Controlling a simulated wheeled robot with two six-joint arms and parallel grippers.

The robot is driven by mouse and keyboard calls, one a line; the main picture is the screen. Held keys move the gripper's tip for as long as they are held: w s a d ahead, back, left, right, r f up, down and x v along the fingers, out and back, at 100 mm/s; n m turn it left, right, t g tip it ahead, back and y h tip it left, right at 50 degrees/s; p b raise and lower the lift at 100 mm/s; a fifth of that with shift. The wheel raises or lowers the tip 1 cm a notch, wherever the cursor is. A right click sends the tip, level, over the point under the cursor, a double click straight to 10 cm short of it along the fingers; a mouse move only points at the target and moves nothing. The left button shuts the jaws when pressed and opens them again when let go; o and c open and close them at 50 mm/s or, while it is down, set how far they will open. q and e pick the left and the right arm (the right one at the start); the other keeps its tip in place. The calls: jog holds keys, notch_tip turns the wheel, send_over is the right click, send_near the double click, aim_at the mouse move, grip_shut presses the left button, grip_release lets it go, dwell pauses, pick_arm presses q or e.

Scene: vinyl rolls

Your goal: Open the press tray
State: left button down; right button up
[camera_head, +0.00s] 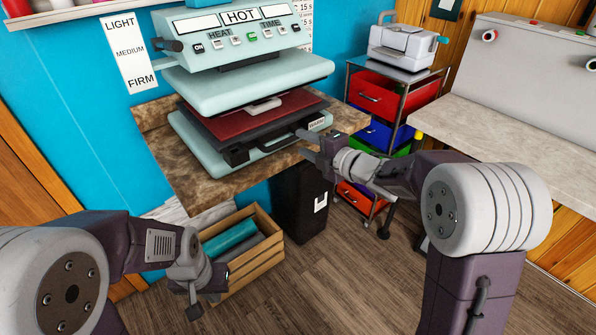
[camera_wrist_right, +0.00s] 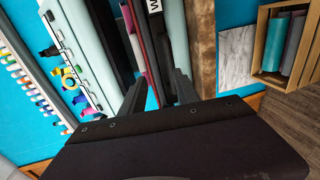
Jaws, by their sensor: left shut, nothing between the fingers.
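The heat press (camera_head: 230,62) stands on a brown stone-topped counter. Its press tray (camera_head: 262,118) has a red pad in a dark frame and lies under the pale upper plate, above a pale base. A black handle block (camera_head: 237,155) is at the tray's front. My right gripper (camera_head: 306,143) is open and empty, close to the tray's front right corner. In the right wrist view, the right gripper's fingers (camera_wrist_right: 158,92) point toward the red and dark edge of the tray (camera_wrist_right: 146,45); I cannot tell whether they touch it. My left gripper (camera_head: 193,310) is shut and empty, low at the left.
A wooden crate (camera_head: 262,262) with rolls stands on the floor below the counter (camera_head: 190,170), beside a black bin (camera_head: 300,205). A cart with a red drawer (camera_head: 380,97) carries a white machine (camera_head: 402,46). A pale worktable (camera_head: 480,130) is at right. The central floor is clear.

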aim_at(286, 143)
jog(key=x, duration=0.3)
jog(key=f+x, duration=0.1)
jog(key=x, duration=0.2)
jog(key=f+x, duration=0.1)
jog(key=x, duration=0.2)
jog(key=shift+s+a+b, duration=0.15)
jog(key=shift+a+b, duration=0.1)
jog(key=shift+b, duration=0.15)
grip_shut()
dwell(1.0)
